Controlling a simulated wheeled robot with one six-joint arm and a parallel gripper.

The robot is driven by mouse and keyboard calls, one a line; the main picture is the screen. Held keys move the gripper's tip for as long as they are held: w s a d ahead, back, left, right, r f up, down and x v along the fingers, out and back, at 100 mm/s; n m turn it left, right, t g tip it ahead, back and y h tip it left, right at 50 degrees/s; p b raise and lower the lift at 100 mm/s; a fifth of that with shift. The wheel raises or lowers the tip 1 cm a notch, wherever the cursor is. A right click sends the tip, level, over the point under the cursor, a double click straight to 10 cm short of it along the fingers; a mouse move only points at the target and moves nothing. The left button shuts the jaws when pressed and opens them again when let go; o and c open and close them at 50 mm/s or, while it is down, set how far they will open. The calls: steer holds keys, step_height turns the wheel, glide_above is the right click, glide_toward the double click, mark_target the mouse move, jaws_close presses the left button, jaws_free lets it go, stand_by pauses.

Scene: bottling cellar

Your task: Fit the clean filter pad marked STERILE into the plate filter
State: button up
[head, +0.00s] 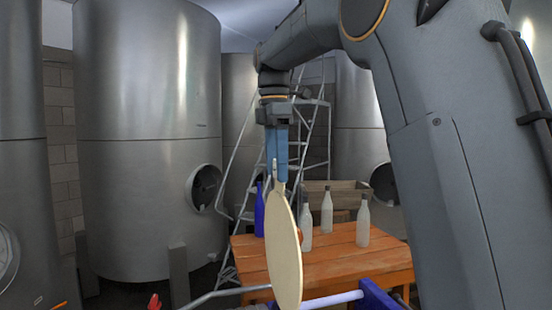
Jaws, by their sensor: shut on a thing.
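My gripper (278,178) points down in the middle of the head view. It is shut on the upper edge of a round cream filter pad (283,252). The pad hangs upright, turned nearly edge-on to the camera. No STERILE mark can be read on it. Below and behind the pad are a blue frame part (378,297) and a pale metal rod (330,299), which look like part of the plate filter. Most of this is cut off by the lower picture edge. I cannot tell whether the pad touches it.
An orange wooden table (340,262) stands behind, with a blue bottle (259,212), several pale bottles (327,212) and a wooden crate (345,190). A stepladder (313,125) and large steel tanks (150,130) stand farther back. A pale round object (8,258) shows at the left edge.

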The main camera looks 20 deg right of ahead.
steer(key=shift+f, duration=6.15)
steer(key=b, duration=0.6)
glide_above(276, 296)
steer(key=s, duration=0.2)
steer(key=shift+a+f, duration=0.15)
steer(key=shift+f, duration=3.15)
steer(key=shift+a+f, duration=0.1)
steer(key=shift+f, duration=3.2)
steer(key=shift+f+b, duration=1.7)
steer(key=shift+f, duration=3.75)
